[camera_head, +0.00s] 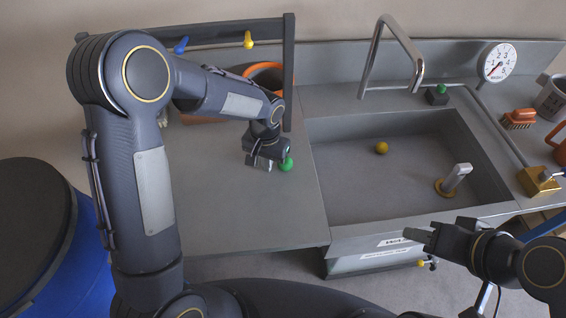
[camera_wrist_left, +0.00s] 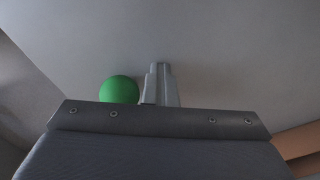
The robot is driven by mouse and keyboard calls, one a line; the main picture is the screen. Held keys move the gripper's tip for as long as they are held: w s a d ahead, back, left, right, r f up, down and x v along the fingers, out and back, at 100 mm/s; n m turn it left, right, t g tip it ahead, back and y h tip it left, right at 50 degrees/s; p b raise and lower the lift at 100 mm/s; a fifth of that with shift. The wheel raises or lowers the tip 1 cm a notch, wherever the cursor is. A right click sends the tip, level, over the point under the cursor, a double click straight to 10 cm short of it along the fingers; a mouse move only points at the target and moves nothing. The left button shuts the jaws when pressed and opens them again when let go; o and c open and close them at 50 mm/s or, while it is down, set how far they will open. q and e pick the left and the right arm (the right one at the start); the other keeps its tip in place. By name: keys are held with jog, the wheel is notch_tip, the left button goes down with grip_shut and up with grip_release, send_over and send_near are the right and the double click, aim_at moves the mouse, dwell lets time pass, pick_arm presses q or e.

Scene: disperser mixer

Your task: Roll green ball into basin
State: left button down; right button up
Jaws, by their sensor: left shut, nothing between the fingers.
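The green ball (camera_head: 286,165) rests on the grey counter, left of the basin. It also shows in the left wrist view (camera_wrist_left: 119,89), just left of the fingers. The basin (camera_head: 345,190) is a grey sunken sink to the right of the ball. My left gripper (camera_head: 262,163) is low over the counter, close on the left side of the ball. Its fingers (camera_wrist_left: 161,84) are shut and empty. Whether they touch the ball I cannot tell. My right gripper (camera_head: 420,236) is in front of the basin's front edge; its finger opening is unclear.
In the basin are a yellow ball (camera_head: 382,148) and a drain plug with a grey handle (camera_head: 456,178). A faucet (camera_head: 393,55) stands behind it. A dark rack (camera_head: 289,75) and an orange container (camera_head: 264,74) stand behind my left gripper. Counter between ball and basin is clear.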

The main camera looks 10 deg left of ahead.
aim_at(291, 164)
pick_arm(q)
jog(key=d, duration=0.3)
jog(key=shift+w+d+f, duration=0.25)
jog(key=shift+w+d, duration=0.1)
jog(key=shift+d, duration=0.4)
jog(key=shift+w+d, duration=0.35)
jog(key=shift+d, duration=0.85)
jog(key=shift+w+d, duration=0.25)
jog(key=shift+d, duration=0.9)
jog(key=shift+w+d, duration=0.2)
jog(key=shift+d, duration=0.35)
jog(key=shift+w+d, duration=0.15)
jog(key=shift+d, duration=0.4)
jog(key=shift+w+d+r, duration=0.1)
jog(key=shift+d, duration=0.15)
